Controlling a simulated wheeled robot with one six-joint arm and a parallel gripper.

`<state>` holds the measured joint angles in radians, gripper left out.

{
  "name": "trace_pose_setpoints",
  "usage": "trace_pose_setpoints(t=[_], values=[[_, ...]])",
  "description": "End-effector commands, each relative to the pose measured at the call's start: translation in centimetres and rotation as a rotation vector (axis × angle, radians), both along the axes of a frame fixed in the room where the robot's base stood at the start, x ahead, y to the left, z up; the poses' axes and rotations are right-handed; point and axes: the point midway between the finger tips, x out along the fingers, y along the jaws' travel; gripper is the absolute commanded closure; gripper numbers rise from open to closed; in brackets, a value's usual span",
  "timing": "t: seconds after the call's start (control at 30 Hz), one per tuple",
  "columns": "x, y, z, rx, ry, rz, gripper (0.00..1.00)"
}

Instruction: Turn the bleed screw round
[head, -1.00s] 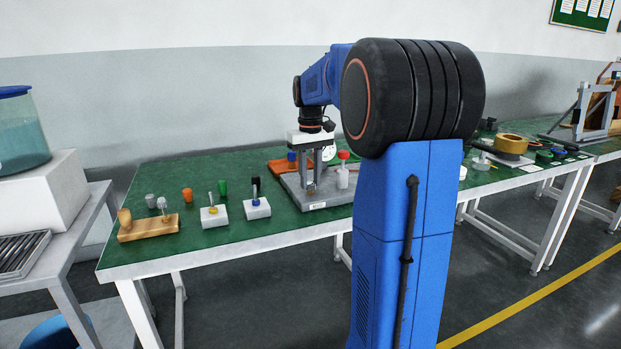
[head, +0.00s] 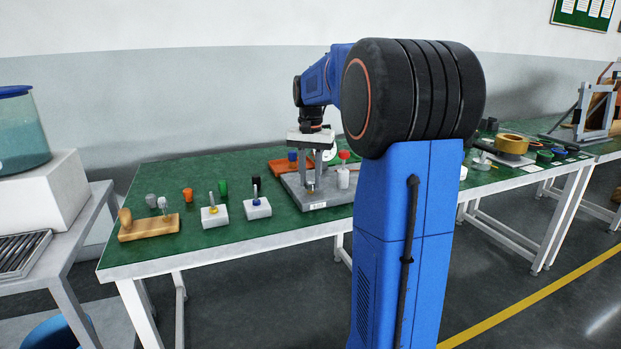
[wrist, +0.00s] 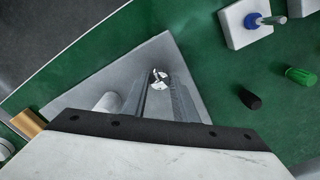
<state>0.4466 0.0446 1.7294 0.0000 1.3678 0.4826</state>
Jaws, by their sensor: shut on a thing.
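The bleed screw (wrist: 159,77) is a small, shiny metal piece on the grey base plate (wrist: 190,62) in the wrist view. In the head view the plate (head: 290,183) lies on the green bench top. My gripper (wrist: 158,82) points down over the plate, its two grey fingers one on each side of the screw and shut on it. In the head view my gripper (head: 312,182) stands upright over the plate.
White blocks with a blue-collared pin (head: 257,207) and a yellow-collared pin (head: 213,215) stand left of the plate. A wooden stand (head: 150,229) is farther left.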

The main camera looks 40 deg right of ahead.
Motion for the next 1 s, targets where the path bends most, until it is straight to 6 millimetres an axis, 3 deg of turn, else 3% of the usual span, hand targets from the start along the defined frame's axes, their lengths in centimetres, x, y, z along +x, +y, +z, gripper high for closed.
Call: trace_pose_setpoints(t=[0.6, 0.63, 0.7, 1.0], values=[[0.05, -0.03, 0.06, -0.001, -0.002, -0.041, 0.96], [0.04, -0.02, 0.07, -0.001, -0.002, -0.041, 0.69], [0.04, -0.02, 0.06, -0.001, -0.002, -0.040, 0.55], [0.03, 0.00, 0.10, -0.001, -0.001, -0.040, 0.55]])
